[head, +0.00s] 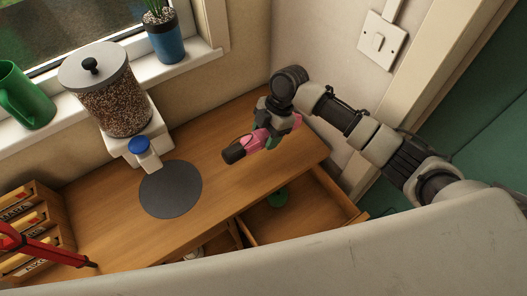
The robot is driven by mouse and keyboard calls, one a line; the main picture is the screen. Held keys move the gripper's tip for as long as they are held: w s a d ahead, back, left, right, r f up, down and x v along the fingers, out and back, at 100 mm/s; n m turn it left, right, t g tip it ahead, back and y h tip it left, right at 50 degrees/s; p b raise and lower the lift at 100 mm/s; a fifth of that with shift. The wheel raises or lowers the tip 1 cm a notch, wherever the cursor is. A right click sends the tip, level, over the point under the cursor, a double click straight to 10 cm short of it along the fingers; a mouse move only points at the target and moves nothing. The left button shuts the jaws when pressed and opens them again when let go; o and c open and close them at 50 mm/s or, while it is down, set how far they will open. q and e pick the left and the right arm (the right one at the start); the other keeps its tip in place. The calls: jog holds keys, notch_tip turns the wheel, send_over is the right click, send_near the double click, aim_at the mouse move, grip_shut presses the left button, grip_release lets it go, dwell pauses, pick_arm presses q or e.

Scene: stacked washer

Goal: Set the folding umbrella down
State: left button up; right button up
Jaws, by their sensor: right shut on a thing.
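The folding umbrella (258,142) is pink with a dark handle end that points to the lower left. My right gripper (268,124) is shut on it, over the right part of the wooden counter (110,211). The gripper and wrist hide part of the umbrella. I cannot tell whether the umbrella touches the counter. My left gripper does not show.
A round dark mat (171,190) lies left of the umbrella, beside a dispenser (105,93) with a blue knob. A wooden rack (37,226) stands at left. A wall switch (382,41) is behind the right arm.

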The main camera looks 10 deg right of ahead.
aim_at(262, 158)
notch_tip(262, 158, down, 4)
jog(key=shift+r+b, duration=0.1)
jog(key=shift+b, duration=1)
notch_tip(262, 158, down, 4)
jog(key=b, duration=0.3)
jog(key=shift+r+b, duration=0.1)
jog(key=shift+b, duration=0.3)
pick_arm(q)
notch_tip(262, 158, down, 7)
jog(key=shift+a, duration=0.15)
pick_arm(e)
jog(key=shift+r, duration=0.1)
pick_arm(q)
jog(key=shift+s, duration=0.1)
pick_arm(e)
jog(key=o, duration=1.1)
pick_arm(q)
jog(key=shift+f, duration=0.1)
